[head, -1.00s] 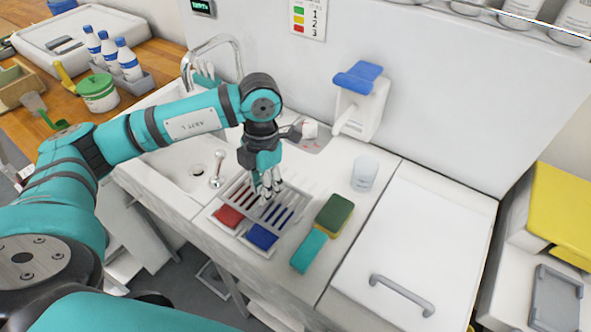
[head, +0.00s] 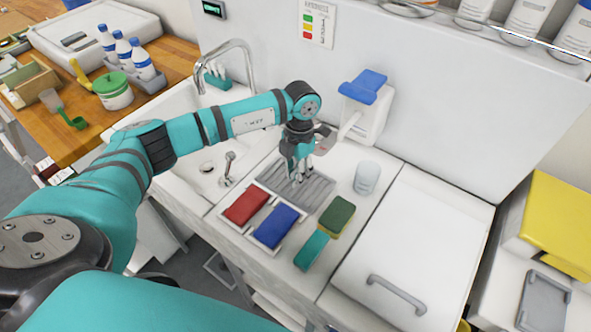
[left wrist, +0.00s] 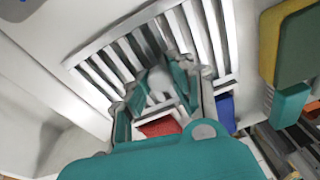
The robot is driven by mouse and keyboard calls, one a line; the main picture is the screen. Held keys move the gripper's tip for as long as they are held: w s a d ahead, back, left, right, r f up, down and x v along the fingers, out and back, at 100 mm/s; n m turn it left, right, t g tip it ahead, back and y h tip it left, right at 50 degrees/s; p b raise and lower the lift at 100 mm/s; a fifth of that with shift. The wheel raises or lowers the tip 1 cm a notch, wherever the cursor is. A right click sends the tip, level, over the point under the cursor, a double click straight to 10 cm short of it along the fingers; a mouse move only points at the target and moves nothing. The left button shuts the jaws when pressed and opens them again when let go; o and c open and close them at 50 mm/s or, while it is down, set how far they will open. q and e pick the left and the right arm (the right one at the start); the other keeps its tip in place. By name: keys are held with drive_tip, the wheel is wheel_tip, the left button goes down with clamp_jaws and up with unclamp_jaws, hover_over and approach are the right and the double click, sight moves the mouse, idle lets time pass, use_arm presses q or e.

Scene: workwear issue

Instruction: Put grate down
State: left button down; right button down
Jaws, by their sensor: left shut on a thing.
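My left gripper (head: 297,176) is shut on the slatted grate (head: 318,190), behind the red block (head: 246,207) and the blue block (head: 277,226). In the left wrist view the grate (left wrist: 105,42) is a pale frame with parallel bars, and my left gripper (left wrist: 163,88) is at its near side. Parts of the red block (left wrist: 160,127) and blue block (left wrist: 226,112) show beyond the fingers. I cannot tell whether the grate touches the counter. The fingers hide part of it. My right gripper is not in view.
A green-and-yellow sponge (head: 337,217) and a teal block (head: 311,250) lie right of the blue block. A clear cup (head: 367,178) stands behind them. The sink (head: 200,168) is at the left, the dispenser (head: 363,108) on the back wall. A white lid with a handle (head: 398,296) is at the right.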

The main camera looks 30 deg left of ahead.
use_arm(q)
drive_tip(key=shift+f, duration=0.1)
drive_tip(key=c, duration=1.2)
unclamp_jaws()
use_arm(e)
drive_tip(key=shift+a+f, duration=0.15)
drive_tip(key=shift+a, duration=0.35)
use_arm(q)
drive_tip(key=shift+r, duration=0.25)
drive_tip(key=r, duration=0.2)
drive_tip(key=r+b, duration=0.1)
drive_tip(key=r, duration=0.1)
drive_tip(key=w+r+b, duration=0.1)
drive_tip(key=r, duration=0.1)
drive_tip(key=shift+r, duration=0.6)
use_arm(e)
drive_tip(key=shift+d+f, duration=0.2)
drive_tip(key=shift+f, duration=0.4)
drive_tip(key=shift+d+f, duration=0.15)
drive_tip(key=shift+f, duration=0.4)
use_arm(q)
drive_tip(key=shift+s+f, duration=0.1)
